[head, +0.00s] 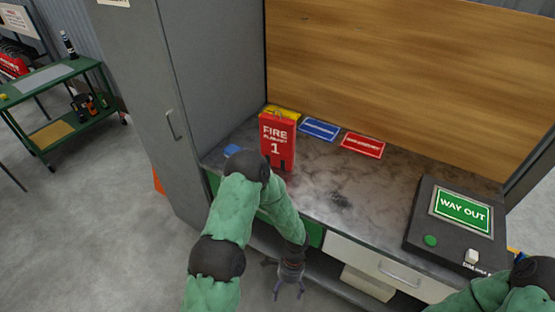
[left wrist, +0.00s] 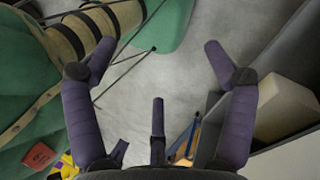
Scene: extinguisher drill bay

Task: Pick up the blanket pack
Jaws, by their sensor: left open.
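The blanket pack (head: 277,142) is a red upright box with white lettering reading FIRE and the number 1. It stands on the grey worktop near the tall cabinet, and my left arm hides part of its lower left. My left gripper (head: 289,287) hangs below the worktop's front edge, clear of the pack and pointing down. Its dark purple fingers are spread with nothing between them in the left wrist view (left wrist: 154,62). I cannot make out the pack in that view. My right arm enters at the lower right of the head view; its gripper is out of frame.
A blue card (head: 320,129) and a red card (head: 363,145) lie on the worktop (head: 325,180). A dark WAY OUT box (head: 462,225) sits at the right. A tall grey cabinet (head: 205,75) flanks the left. A green cart (head: 65,105) stands far left.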

